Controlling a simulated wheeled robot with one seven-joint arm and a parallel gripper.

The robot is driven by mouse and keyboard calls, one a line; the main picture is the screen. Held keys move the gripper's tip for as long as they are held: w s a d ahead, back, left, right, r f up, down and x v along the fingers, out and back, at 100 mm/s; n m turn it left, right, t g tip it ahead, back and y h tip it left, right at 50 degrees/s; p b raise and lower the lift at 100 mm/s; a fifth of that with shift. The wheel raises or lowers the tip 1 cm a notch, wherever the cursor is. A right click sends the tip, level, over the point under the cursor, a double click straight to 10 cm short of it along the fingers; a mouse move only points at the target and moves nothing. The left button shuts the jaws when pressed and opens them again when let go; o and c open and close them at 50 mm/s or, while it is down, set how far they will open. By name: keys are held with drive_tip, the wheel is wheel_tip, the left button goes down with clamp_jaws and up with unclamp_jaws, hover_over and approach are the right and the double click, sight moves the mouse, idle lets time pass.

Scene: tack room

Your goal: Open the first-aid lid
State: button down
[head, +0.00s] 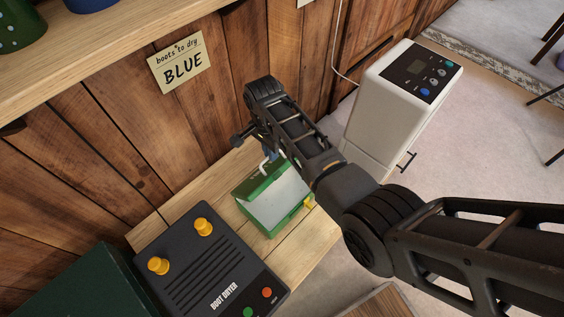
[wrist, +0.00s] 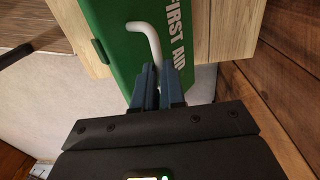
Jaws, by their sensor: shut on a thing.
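The green first-aid box (head: 288,222) sits on the wooden bench, its pale inside showing in the head view. Its green lid (wrist: 125,50) is raised, with FIRST AID in white letters on its outer face in the wrist view. A white bent handle (wrist: 146,27) stands on the lid; it also shows in the head view (head: 264,166). My gripper (wrist: 158,72) is shut on the handle, behind the box at the wall side. The fingers hide part of the handle. A small yellow piece (head: 308,203) is at the box's right side.
A black boot dryer (head: 205,265) with yellow knobs stands left of the box. A white appliance (head: 390,105) stands at the right. The plank wall (head: 200,120) is close behind, under a shelf (head: 120,40). Some bench (head: 310,243) is bare in front.

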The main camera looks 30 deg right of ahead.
drive_tip(key=shift+w+a+f+b, duration=0.1)
drive_tip(key=shift+w+a+b, duration=0.25)
drive_tip(key=shift+w+b, duration=0.35)
drive_tip(key=shift+w+a+f+b, duration=0.15)
drive_tip(key=shift+w+a+b, duration=0.2)
drive_tip(key=shift+w, duration=0.7)
drive_tip(key=shift+w+a+f+b, duration=0.1)
drive_tip(key=shift+w+a+b, duration=0.2)
drive_tip(key=shift+w+b, duration=0.45)
drive_tip(key=shift+w, duration=0.1)
drive_tip(key=c, duration=1.6)
unclamp_jaws()
drive_tip(key=o, duration=0.4)
drive_tip(key=shift+w+r, duration=0.15)
drive_tip(key=shift+r, duration=0.05)
wheel_tip(320, 180, up, 8)
drive_tip(key=p, duration=0.1)
drive_tip(key=shift+w, duration=0.25)
drive_tip(key=shift+f, duration=0.1)
